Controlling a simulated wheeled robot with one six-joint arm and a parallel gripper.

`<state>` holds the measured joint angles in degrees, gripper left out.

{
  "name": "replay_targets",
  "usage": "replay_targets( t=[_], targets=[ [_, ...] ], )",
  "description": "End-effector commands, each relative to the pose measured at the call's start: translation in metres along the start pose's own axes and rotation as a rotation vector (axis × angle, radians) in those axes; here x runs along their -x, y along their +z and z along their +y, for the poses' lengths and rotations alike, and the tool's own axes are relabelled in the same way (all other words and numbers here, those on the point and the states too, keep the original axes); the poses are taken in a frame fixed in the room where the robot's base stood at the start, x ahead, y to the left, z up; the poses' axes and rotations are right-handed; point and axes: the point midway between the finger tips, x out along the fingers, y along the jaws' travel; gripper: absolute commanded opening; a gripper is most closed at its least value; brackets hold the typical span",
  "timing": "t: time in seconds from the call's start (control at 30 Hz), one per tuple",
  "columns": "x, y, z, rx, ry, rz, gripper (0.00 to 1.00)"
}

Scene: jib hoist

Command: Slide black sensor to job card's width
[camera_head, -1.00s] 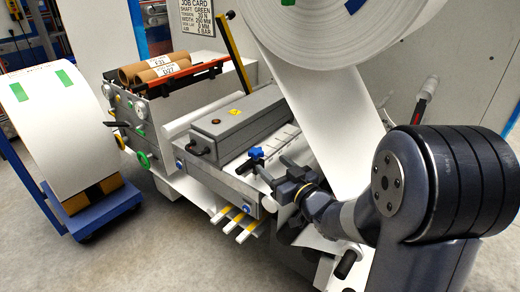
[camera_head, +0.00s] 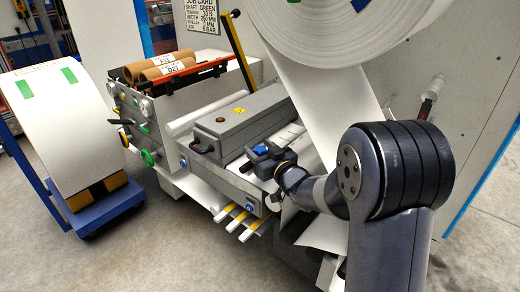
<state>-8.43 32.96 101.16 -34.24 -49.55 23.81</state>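The black sensor (camera_head: 250,155) with a blue knob sits on the rail at the front edge of the machine, beside the grey box. My gripper (camera_head: 266,160) is right at the sensor and overlaps it in the view. Its fingers merge with the dark sensor, so I cannot tell whether they are closed on it or only around it. The job card (camera_head: 207,17) hangs on the machine wall at the top. Its small print seems to give a width of 250 mm. Any scale marks by the sensor are too small to read.
The grey box (camera_head: 238,122) lies left of the gripper. A white web (camera_head: 318,110) runs down from the large roll (camera_head: 310,30) close behind my wrist. Yellow-and-white bars (camera_head: 238,220) stick out below. A blue cart (camera_head: 105,212) with a roll stands left on open floor.

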Motion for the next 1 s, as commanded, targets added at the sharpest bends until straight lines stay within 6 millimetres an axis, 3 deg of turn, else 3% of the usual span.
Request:
replay_targets(
  t=[0.47,1.0],
  targets=[
    [0.0003,0.0000,0.0000,0.000,0.000,0.000,0.15],
    [0.0000,0.0003,-0.0009,0.001,0.131,0.003,0.15]
  ],
)
